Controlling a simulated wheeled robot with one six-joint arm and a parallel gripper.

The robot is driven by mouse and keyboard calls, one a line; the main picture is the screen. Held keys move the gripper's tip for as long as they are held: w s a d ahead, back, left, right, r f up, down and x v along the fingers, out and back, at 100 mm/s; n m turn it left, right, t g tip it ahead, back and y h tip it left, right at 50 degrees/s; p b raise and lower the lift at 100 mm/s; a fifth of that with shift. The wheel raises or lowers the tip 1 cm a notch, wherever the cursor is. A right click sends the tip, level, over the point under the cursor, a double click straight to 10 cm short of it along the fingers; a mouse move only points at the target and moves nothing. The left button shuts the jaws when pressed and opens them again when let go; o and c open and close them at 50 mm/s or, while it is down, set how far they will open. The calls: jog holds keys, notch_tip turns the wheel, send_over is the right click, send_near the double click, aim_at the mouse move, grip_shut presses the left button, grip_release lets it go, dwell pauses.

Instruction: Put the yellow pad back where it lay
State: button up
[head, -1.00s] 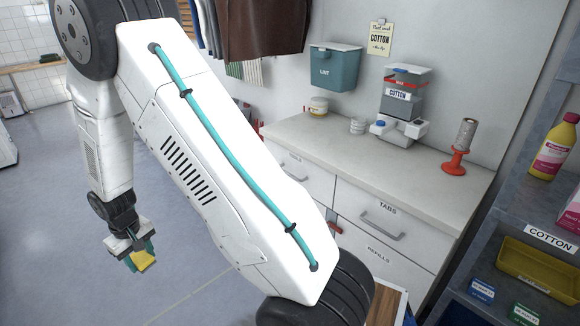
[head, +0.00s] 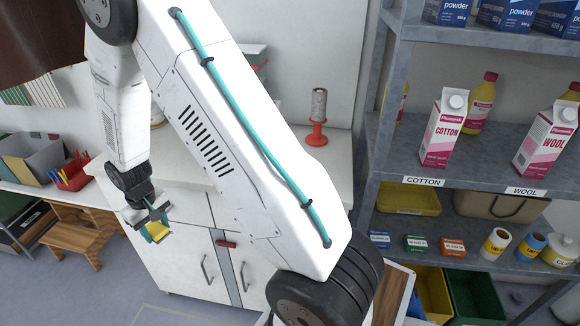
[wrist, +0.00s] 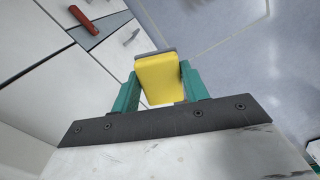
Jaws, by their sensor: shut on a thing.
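My gripper (head: 157,223) is shut on the yellow pad (wrist: 157,78), which has a grey layer along one edge. In the wrist view the pad sits between the two teal fingers. In the head view the pad (head: 157,231) is held in the air in front of the white cabinet (head: 178,262). I cannot tell from the frames where the pad lay before.
A grey shelf unit (head: 372,160) at the right holds cartons, a yellow tray (head: 408,199), small boxes and jars. A red spool stand (head: 316,134) stands on the counter. A wooden stool (head: 75,232) is at the left. A red-handled thing (wrist: 84,27) is on the cabinet front.

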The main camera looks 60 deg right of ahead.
jog(key=s+d+r+n, duration=0.1)
jog(key=s+d+r, duration=0.4)
jog(key=s, duration=0.4)
jog(key=s+d+r+n, duration=0.2)
jog(key=s+d+r, duration=0.35)
jog(key=s, duration=0.25)
jog(key=s+d+r+n, duration=0.1)
jog(key=s+d+r, duration=0.45)
jog(key=s, duration=0.35)
jog(key=w+d, duration=0.2)
jog(key=d, duration=0.2)
jog(key=w+d, duration=0.1)
jog(key=d, duration=0.4)
jog(key=w+d+f, duration=0.1)
jog(key=w+d, duration=0.1)
jog(key=d, duration=0.3)
jog(key=shift+w+f, duration=0.1)
jog(key=shift+w, duration=0.25)
jog(key=shift+d+f, duration=0.1)
jog(key=shift+f, duration=1.65)
jog(key=shift+f, duration=0.1)
jog(key=shift+f, duration=0.1)
jog(key=o, duration=1)
jog(key=shift+c, duration=0.2)
